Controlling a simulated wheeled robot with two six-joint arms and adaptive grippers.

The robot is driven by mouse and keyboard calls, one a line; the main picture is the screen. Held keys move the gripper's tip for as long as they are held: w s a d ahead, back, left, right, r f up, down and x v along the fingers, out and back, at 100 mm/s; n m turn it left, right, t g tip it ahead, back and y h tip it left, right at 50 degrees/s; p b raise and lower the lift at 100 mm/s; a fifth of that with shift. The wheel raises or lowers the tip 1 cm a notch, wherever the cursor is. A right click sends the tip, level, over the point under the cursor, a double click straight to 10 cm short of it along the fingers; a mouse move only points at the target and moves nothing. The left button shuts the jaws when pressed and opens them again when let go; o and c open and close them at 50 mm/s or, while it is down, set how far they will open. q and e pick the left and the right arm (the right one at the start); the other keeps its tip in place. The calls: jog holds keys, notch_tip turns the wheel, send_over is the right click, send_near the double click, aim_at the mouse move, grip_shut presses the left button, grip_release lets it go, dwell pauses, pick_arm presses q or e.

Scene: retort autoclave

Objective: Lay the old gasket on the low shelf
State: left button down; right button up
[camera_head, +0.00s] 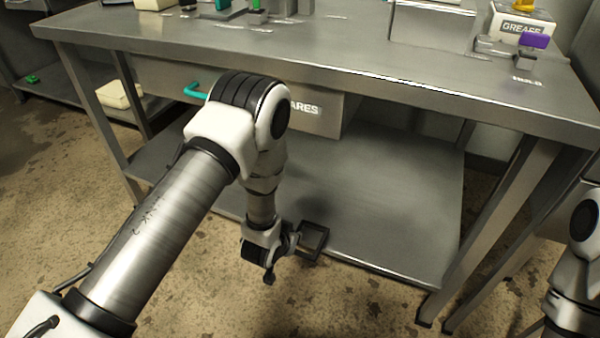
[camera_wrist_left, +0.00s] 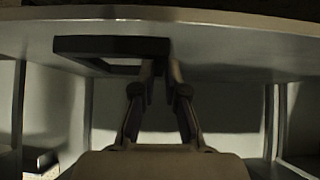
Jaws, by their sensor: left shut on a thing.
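The old gasket (camera_head: 312,241) is a dark, square, open frame at the front edge of the low shelf (camera_head: 400,190), the grey metal board under the workbench. My left gripper (camera_head: 292,240) is shut on one side of the gasket. In the left wrist view the gasket (camera_wrist_left: 85,46) sticks out to the left of the closed fingers (camera_wrist_left: 158,72), against a grey surface. I cannot tell whether the gasket touches the shelf or hangs just above it. My right arm shows only partly at the right edge, and its gripper is out of view.
The workbench top (camera_head: 330,60) overhangs the shelf. A drawer (camera_head: 330,112) labelled "...ARES", with a teal handle (camera_head: 195,90), hangs below it. Bench legs (camera_head: 500,220) stand at the right. The shelf right of the gasket is bare. A grease box (camera_head: 518,25) sits on top.

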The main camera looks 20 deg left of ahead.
pick_arm(q)
jog(key=shift+w+f, duration=0.4)
jog(key=shift+f, duration=0.25)
jog(key=w+b, duration=0.2)
jog(key=w, duration=0.3)
jog(key=w+b, duration=0.3)
jog(key=w, duration=0.2)
jog(key=w+f+b, duration=0.1)
jog(key=w+b, duration=0.1)
jog(key=w, duration=0.3)
jog(key=shift+w+f, duration=0.1)
jog(key=shift+w, duration=0.15)
notch_tip(320, 180, down, 4)
jog(key=b, duration=0.3)
jog(key=shift+r, duration=0.4)
jog(key=shift+f, duration=0.15)
jog(key=c, duration=1.2)
grip_release()
pick_arm(e)
notch_tip(320, 180, down, 10)
jog(key=shift+w+f, duration=0.25)
